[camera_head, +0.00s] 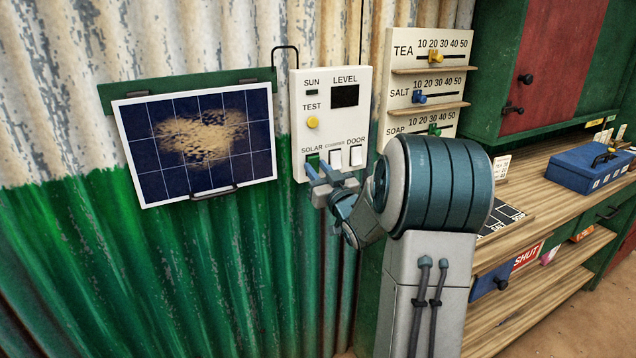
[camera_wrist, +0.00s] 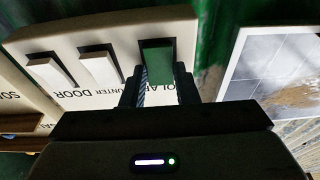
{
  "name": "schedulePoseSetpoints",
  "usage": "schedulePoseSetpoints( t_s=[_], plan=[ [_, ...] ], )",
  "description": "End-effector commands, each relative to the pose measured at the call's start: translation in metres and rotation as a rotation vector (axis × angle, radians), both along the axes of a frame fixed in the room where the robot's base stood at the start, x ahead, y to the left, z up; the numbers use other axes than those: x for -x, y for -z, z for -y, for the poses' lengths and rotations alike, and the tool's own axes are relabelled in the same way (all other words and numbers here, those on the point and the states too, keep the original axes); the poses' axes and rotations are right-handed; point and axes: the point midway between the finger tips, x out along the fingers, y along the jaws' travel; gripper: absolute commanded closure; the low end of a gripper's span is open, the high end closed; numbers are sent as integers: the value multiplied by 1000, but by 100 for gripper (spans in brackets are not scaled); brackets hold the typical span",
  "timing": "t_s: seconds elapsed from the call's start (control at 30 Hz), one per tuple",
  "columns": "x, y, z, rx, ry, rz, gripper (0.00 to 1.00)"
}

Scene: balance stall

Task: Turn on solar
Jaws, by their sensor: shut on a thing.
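The green SOLAR switch (camera_head: 313,161) is a rocker at the lower left of the white control panel (camera_head: 344,85). It also shows in the wrist view (camera_wrist: 156,56), beside two white rockers. My gripper (camera_head: 322,176) is at the panel's lower edge, with its fingertips (camera_wrist: 159,84) on either side of the lower end of the green switch and shut on it. The fingers hide part of the switch and its label. The panel's LEVEL display (camera_head: 344,96) is dark. I cannot tell which way the green rocker is tilted.
White COUNTER (camera_head: 335,158) and DOOR (camera_head: 356,156) rockers sit close to the right, and a yellow TEST button (camera_head: 312,122) above. A solar panel (camera_head: 160,180) with a sandy patch hangs left. A slider board (camera_head: 430,70) and wooden counter (camera_head: 540,190) stand right.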

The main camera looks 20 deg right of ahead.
Motion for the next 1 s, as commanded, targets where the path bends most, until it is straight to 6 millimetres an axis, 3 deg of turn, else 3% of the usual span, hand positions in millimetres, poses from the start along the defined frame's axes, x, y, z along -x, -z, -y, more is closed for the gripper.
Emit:
schedulePoseSetpoints(
  t_s=[0.5, 0.53, 0.6, 1.0],
  plan=[
    [0, 0, 0, -1, 0, 34, 96],
    [0, 0, 0, -1, 0, 34, 70],
    [0, 0, 0, -1, 0, 34, 51],
    [7, 3, 0, -1, 0, 32, 51]
  ],
)
